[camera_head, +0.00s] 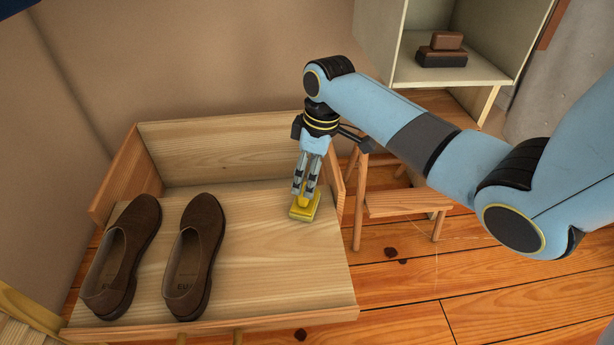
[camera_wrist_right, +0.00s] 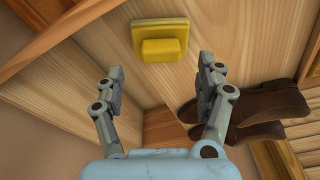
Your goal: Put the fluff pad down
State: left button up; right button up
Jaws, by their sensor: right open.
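The yellow fluff pad (camera_head: 303,211) lies on the wooden bench (camera_head: 252,255), near its right side. In the right wrist view the fluff pad (camera_wrist_right: 162,40) shows a raised yellow grip block on a flat base. My right gripper (camera_head: 306,193) points down just over the pad in the head view. In the wrist view the fingers of my right gripper (camera_wrist_right: 163,82) are spread apart with nothing between them, and the pad is beyond the fingertips. My left gripper does not show.
Two brown shoes (camera_head: 124,255) (camera_head: 195,257) stand on the left half of the bench. A wooden stool (camera_head: 405,203) stands right of the bench. A pale shelf (camera_head: 448,75) at the back holds dark brown brushes (camera_head: 442,57). Bare board lies between shoes and pad.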

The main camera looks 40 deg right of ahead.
notch_tip(320, 180, up, 6)
jog(key=p, duration=0.3)
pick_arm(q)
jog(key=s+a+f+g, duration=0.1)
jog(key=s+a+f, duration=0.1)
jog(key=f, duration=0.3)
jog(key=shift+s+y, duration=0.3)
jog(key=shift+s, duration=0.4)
pick_arm(e)
jog(key=s+a+f+m, duration=0.1)
jog(key=s+f+m, duration=0.1)
jog(key=s, duration=0.8)
jog(key=s+a+f+m+h, duration=0.1)
jog(key=s+f+m, duration=0.1)
jog(key=s, duration=0.8)
jog(key=s+a+f+m, duration=0.2)
jog(key=s, duration=0.8)
jog(key=shift+s+f+h, duration=0.2)
jog(key=shift+f+h, duration=0.05)
jog(key=shift+h, duration=0.15)
pick_arm(q)
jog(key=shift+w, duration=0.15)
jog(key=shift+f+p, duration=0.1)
jog(key=shift+p, duration=0.25)
pick_arm(e)
jog(key=shift+f, duration=0.15)
